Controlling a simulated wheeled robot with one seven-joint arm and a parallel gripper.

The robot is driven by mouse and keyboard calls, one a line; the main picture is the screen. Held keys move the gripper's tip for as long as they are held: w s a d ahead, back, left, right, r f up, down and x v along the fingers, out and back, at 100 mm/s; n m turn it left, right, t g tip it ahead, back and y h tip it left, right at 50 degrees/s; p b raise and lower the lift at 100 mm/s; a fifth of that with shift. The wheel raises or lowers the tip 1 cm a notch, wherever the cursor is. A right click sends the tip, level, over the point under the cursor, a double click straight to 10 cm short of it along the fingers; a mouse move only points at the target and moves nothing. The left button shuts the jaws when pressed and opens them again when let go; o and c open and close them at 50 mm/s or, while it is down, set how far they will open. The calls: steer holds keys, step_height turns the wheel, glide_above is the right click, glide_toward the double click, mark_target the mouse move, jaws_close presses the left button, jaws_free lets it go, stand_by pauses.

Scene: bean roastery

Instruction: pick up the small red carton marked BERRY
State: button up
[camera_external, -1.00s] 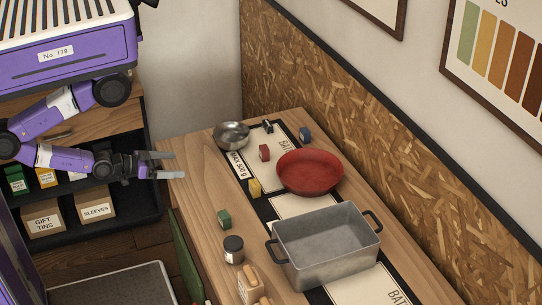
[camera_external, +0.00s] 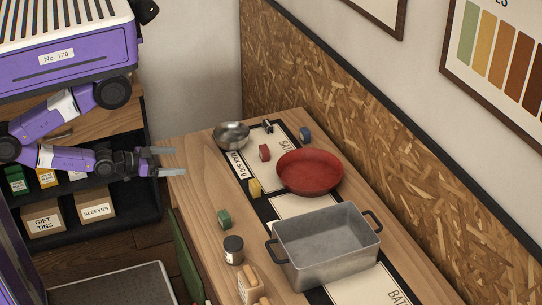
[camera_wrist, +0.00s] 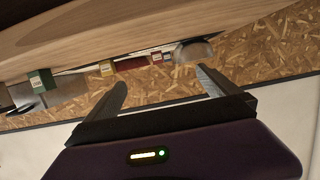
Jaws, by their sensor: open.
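The small red carton (camera_external: 264,152) stands on the table mat, between the metal bowl and the red pan, in the external view. Its marking is too small to read. In the wrist view, a small red block (camera_wrist: 156,57) near the metal bowl appears to be this carton. My gripper (camera_external: 185,161) is open and empty at the table's left edge, with a clear gap to the carton on its right. In the wrist view both fingers of my gripper (camera_wrist: 162,79) are spread, with nothing between them.
The red pan (camera_external: 310,172) is right of the carton. Yellow (camera_external: 254,187), green (camera_external: 224,219) and blue (camera_external: 305,134) cartons stand around. A grey pot (camera_external: 327,245) and dark jar (camera_external: 233,250) are nearer.

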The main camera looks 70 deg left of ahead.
stand_by(0.3)
steer(key=c, duration=0.9)
steer(key=shift+w, duration=0.1)
